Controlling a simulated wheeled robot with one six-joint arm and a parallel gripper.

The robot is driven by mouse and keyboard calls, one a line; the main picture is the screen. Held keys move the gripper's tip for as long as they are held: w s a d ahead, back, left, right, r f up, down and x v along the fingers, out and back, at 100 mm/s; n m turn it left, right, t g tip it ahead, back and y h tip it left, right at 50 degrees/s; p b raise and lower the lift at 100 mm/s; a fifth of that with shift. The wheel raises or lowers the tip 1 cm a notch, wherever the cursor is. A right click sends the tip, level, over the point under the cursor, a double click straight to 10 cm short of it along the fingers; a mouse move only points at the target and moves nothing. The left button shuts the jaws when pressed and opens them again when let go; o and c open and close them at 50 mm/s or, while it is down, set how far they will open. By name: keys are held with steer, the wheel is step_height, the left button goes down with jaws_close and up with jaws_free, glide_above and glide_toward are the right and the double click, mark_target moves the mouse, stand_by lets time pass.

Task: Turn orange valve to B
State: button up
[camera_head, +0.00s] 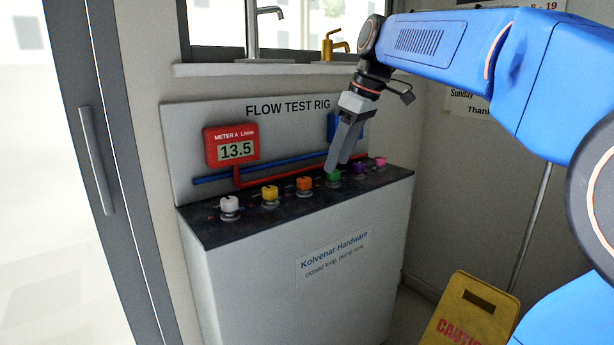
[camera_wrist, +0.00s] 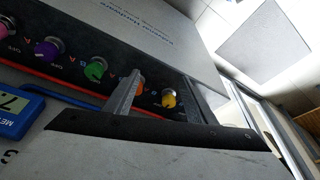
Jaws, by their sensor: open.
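The orange valve (camera_head: 304,185) is a small knob on a grey base, in the row on the rig's black top; it looks upright. In the wrist view the orange valve (camera_wrist: 139,88) is partly hidden behind one finger. Its pointer and letter marks are too small to read. My gripper (camera_head: 337,168) is open and empty. In the head view its fingers point down, with tips beside the green valve (camera_head: 333,177). In the wrist view my gripper (camera_wrist: 160,78) has its fingers apart, with the yellow valve (camera_wrist: 169,98) seen between them. I see no contact with the orange valve.
White (camera_head: 230,206), yellow, purple (camera_head: 358,167) and pink (camera_head: 380,162) valves share the row. A red meter (camera_head: 231,146) reads 13.5; a blue meter (camera_head: 332,124) is partly hidden by my gripper. Red and blue pipes run behind the valves. A yellow caution sign (camera_head: 467,316) stands at lower right.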

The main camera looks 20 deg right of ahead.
mark_target(305, 179)
steer(key=w+d+r+n+y, duration=0.1)
steer(key=w+d+r+n, duration=0.1)
steer(key=w+r+n, duration=0.6)
steer(key=w+a+f+m, duration=0.1)
steer(key=a+f, duration=0.1)
steer(key=f, duration=0.3)
steer(key=w+a+f+m, duration=0.1)
steer(key=w+a+f, duration=0.1)
steer(key=f, duration=0.4)
steer(key=w+a+f+m, duration=0.1)
steer(key=f, duration=0.5)
steer(key=shift+w+a+g, duration=0.35)
steer(key=shift+a+g, duration=0.05)
steer(key=shift+c, duration=0.4)
steer(key=shift+r, duration=0.1)
steer(key=c, duration=1)
